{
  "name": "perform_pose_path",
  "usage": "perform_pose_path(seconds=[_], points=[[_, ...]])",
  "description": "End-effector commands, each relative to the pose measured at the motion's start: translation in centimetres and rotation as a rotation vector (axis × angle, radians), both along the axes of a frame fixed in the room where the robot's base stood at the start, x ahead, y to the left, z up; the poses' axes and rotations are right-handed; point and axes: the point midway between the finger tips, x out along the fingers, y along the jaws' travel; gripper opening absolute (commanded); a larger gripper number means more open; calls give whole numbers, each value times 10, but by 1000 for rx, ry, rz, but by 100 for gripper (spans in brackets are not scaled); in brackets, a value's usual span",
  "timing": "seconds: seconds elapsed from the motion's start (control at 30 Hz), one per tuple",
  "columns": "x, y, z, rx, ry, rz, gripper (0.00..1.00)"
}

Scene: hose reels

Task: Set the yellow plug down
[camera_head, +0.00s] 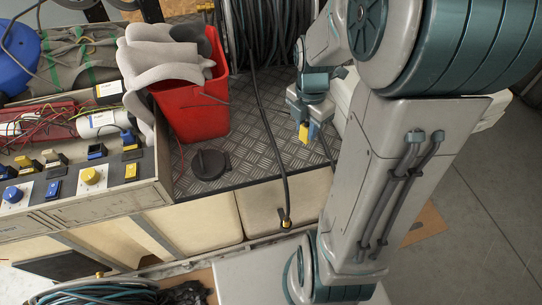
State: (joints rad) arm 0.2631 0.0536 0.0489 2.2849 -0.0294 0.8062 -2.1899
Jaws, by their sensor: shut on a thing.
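My gripper (305,128) hangs over the right part of the dark diamond-plate top (261,172) and points down. It is shut on the yellow plug (304,133), which shows as a small yellow block between the fingertips. I cannot tell from this view whether the plug touches the plate or is held a little above it. Much of the area to the right of the gripper is hidden behind my arm.
A red bin (197,112) with grey foam pieces stands left of my gripper. A black round lid (208,165) lies on the plate. A black hose (269,120) runs down over the front edge. A control panel (95,202) is at left. Bare plate lies between hose and lid.

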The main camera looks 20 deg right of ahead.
Motion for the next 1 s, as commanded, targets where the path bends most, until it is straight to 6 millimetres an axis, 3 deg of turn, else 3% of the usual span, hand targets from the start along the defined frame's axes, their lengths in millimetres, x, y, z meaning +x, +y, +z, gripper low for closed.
perform_pose_path(seconds=[0.2,0.43,1.0], points=[[-22,-3,0,13,-3,252,4],[-26,-1,-4,18,-2,359,4],[51,71,-67,19,-3,364,4]])
